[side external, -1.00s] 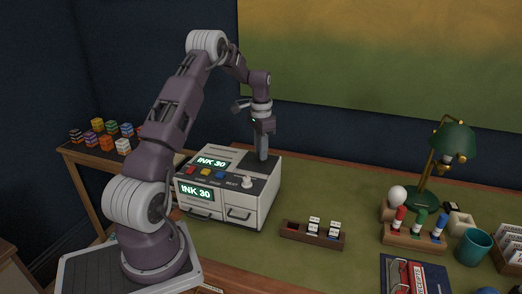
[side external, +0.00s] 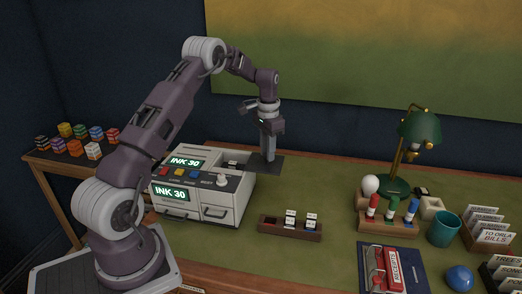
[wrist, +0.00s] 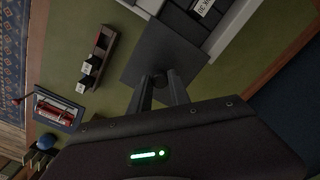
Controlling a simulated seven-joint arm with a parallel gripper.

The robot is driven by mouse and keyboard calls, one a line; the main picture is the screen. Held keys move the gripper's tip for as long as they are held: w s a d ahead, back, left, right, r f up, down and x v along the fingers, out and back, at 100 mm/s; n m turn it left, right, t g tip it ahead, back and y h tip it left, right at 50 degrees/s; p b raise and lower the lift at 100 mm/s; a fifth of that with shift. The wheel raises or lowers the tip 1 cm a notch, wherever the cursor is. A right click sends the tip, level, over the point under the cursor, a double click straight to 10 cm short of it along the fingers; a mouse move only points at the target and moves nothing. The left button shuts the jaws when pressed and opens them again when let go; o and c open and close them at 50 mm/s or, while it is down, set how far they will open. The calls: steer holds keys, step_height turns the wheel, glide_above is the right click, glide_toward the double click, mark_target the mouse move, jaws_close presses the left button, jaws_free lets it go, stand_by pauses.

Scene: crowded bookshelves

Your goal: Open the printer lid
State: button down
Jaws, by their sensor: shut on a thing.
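The printer (side external: 228,208) is a pale box with "INK 30" screens and coloured buttons on the desk. Its lid (side external: 278,168) is a flat dark plate, slid to the right so that it overhangs the printer's right side. A recess (side external: 236,157) shows open in the printer's top, with a small labelled item in it. My gripper (side external: 268,158) points down and is shut on the lid's small knob. In the wrist view the lid (wrist: 150,52) lies beyond my fingertips (wrist: 159,84), which close around the dark knob; the knob is mostly hidden.
Stamps (side external: 388,220), a green lamp (side external: 420,128) and a teal cup (side external: 444,229) stand at the right. Coloured blocks (side external: 80,140) sit on the left side table. Green desk surface right of the lid is clear.

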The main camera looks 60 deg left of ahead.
steer(key=shift+w, duration=0.1)
steer(key=c, duration=1.2)
jaws_free()
step_height(320, 180, up, 7)
steer(key=shift+r, duration=0.1)
